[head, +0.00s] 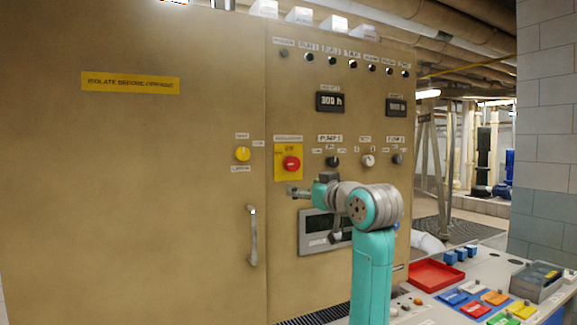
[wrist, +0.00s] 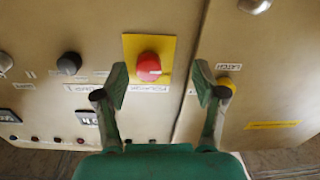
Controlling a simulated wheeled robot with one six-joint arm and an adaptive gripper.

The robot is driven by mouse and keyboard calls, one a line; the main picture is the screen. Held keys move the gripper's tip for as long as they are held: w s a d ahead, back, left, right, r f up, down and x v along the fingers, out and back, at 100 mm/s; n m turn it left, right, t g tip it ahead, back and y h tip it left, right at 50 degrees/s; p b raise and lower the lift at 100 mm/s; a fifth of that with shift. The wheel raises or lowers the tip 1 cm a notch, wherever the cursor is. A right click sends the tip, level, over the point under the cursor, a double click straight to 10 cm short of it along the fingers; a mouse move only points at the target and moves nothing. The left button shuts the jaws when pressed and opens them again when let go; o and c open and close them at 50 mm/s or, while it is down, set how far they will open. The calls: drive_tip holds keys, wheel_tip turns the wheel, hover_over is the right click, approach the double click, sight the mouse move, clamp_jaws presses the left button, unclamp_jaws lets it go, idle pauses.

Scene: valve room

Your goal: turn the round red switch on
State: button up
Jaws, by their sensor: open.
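The round red switch (head: 291,163) sits on a yellow plate (head: 281,176) on the tan control cabinet. In the wrist view the red switch (wrist: 149,67) lies between my spread fingers, beyond their tips and nearer the left one. My gripper (head: 296,191) is just below the switch in the head view. It is open and empty, and its two fingers show apart in the wrist view (wrist: 160,85). I see no contact with the switch. The small print on the yellow plate is too blurred to read.
A yellow knob (head: 242,154) is left of the switch; a black knob (head: 332,162) and a white knob (head: 368,160) are to the right. A door handle (head: 253,236) juts out lower left. A desk with a red tray (head: 436,275) stands at lower right.

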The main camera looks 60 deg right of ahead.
approach(294, 164)
drive_tip(key=x, duration=1)
drive_tip(key=shift+w+d, duration=0.15)
drive_tip(key=c, duration=1.1)
